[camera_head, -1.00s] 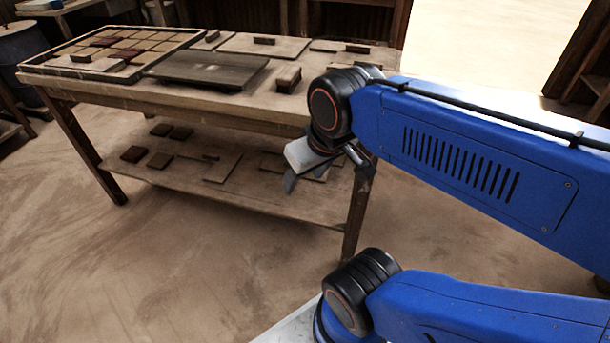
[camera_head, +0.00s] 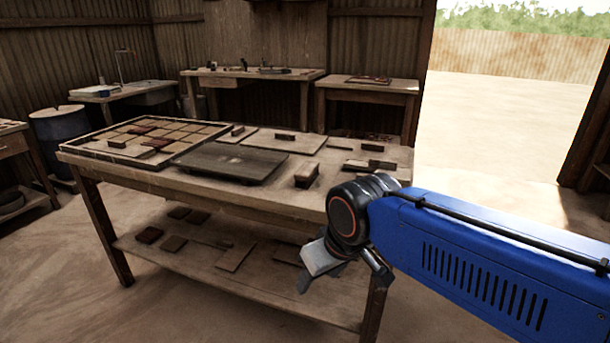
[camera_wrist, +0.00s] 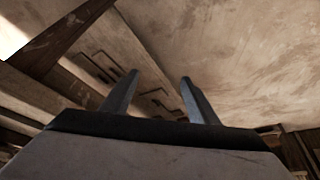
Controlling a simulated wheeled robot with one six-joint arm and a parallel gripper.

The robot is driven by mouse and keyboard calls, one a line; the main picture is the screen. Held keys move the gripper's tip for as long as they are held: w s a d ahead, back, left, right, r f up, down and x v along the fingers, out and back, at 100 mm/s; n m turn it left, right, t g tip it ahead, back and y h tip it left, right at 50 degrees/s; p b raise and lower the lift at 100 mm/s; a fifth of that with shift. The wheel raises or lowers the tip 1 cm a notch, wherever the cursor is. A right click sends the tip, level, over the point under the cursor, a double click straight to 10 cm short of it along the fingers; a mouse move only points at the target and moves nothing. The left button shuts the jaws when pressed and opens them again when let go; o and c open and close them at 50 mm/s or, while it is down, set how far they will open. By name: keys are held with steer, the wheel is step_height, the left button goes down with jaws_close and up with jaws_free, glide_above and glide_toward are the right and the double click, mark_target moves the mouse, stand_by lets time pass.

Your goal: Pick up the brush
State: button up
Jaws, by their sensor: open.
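My gripper (camera_head: 344,274) hangs in front of the near right corner of the worktable (camera_head: 230,200) in the head view, below the tabletop level in the picture. In the wrist view its two fingers (camera_wrist: 159,77) are spread apart with nothing between them. I cannot make out a brush for certain.
A tray of tiles (camera_head: 82,150) and a dark flat plate (camera_head: 228,165) lie on the worktable. Tiles lie on its lower shelf (camera_head: 205,262). Other benches (camera_head: 255,74) stand along the back wall. A doorway opens at right. Bare floor lies in front.

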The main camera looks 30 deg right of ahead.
steer(key=shift+o, duration=0.5)
step_height(320, 180, up, 25)
steer(key=m+g, duration=0.5)
steer(key=m, duration=0.5)
glide_above(308, 166)
steer(key=f, duration=1.2)
steer(key=shift+w+a, duration=0.1)
steer(key=shift+w, duration=0.3)
steer(key=shift+s+f, duration=0.25)
steer(key=shift+f, duration=1.15)
steer(key=shift+s+f, duration=0.2)
steer(key=shift+f, duration=1.15)
steer(key=c, duration=1.3)
